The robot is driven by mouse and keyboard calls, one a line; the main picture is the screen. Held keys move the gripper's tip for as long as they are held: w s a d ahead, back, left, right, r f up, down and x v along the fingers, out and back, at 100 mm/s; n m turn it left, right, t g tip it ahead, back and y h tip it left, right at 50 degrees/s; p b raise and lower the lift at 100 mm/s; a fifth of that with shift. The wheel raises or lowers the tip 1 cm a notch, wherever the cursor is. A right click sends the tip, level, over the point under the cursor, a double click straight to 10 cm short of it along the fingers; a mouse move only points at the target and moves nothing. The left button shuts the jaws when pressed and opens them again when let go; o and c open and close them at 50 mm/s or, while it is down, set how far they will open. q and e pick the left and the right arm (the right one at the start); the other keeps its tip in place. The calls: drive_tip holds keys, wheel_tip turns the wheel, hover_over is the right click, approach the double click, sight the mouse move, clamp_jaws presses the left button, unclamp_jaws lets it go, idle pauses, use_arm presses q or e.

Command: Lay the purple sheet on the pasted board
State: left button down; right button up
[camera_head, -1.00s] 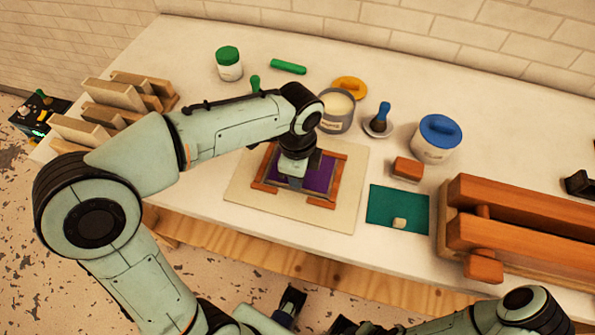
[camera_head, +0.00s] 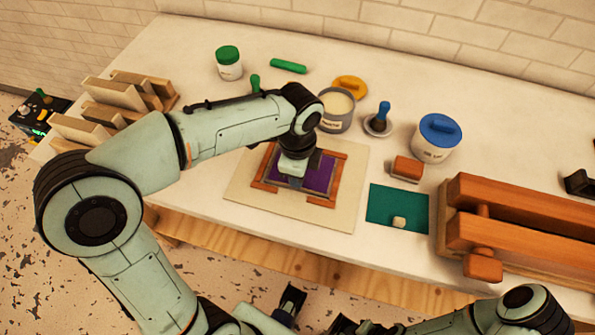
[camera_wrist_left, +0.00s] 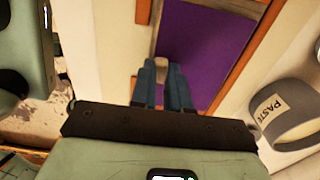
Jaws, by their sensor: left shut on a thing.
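The purple sheet (camera_head: 319,174) lies level inside a frame of red-brown strips (camera_head: 335,184) on a cream base board (camera_head: 345,215). It also fills the middle of the left wrist view (camera_wrist_left: 205,50). My left gripper (camera_head: 291,183) points down over its near part. Its fingers in the left wrist view (camera_wrist_left: 163,76) are shut on a small pale tab (camera_wrist_left: 162,68) at the sheet. Whether the sheet touches what is under it I cannot tell. The pasted board is hidden beneath the sheet. My right arm (camera_head: 450,325) is low at the bottom; its fingertips are unclear.
A paste tin (camera_head: 338,122) stands close behind the frame. A teal sheet (camera_head: 385,207) with a pale tab (camera_head: 400,223) lies to the right, before a wooden press (camera_head: 515,225). Wooden racks (camera_head: 95,125) stand at left. A blue-lidded tub (camera_head: 436,145) is at the back.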

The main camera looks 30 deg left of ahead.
idle(0.4)
use_arm(q)
drive_tip(key=c, duration=0.7)
unclamp_jaws()
use_arm(e)
drive_tip(key=shift+r, duration=0.15)
use_arm(q)
drive_tip(key=shift+r+p, duration=1.8)
drive_tip(key=shift+r, duration=0.25)
drive_tip(key=shift+r+p, duration=1.05)
drive_tip(key=shift+r, duration=0.4)
use_arm(e)
wheel_tip(320, 180, up, 6)
drive_tip(key=w, duration=0.2)
drive_tip(key=shift+w, duration=0.35)
